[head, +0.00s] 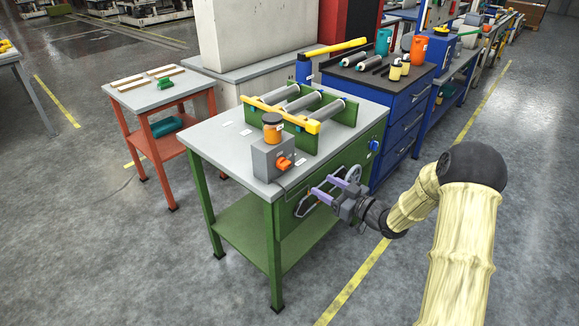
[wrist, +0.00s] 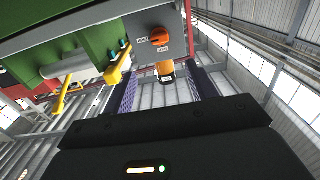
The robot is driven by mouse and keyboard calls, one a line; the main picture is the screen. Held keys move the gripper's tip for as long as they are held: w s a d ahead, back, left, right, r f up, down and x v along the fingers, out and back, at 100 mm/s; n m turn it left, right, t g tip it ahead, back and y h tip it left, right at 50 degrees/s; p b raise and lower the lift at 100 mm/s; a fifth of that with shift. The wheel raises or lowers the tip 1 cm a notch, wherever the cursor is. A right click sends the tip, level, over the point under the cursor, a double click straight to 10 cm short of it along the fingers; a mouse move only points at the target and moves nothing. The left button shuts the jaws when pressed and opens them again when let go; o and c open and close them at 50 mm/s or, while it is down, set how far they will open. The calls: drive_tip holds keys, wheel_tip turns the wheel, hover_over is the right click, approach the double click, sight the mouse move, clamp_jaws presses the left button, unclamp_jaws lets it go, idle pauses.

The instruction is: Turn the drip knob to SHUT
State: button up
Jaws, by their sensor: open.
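An orange knob (head: 284,162) sits on the front of a grey box (head: 268,160) at the near corner of the green bench. The wrist view shows the knob (wrist: 162,40) with small white labels around it, too small to read. An amber cup with a dark cap (head: 272,128) stands on the box; it also shows in the wrist view (wrist: 165,70). My gripper (head: 322,185) is open and empty, with two purple fingers apart. It is right of and below the knob in the head view, beside the bench's front, not touching the knob.
The green bench (head: 229,139) carries rollers and a yellow bar (head: 280,113). A handwheel (head: 353,174) and a blue knob (head: 374,146) are on its side near my gripper. A blue cabinet (head: 402,110) stands behind, an orange-red table (head: 150,98) to the left. The floor in front is clear.

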sight(288, 165)
drive_tip(key=p+x, duration=0.1)
drive_tip(key=x, duration=1.3)
drive_tip(key=shift+w+a, duration=0.2)
drive_tip(key=shift+a, duration=0.1)
drive_tip(key=c, duration=1)
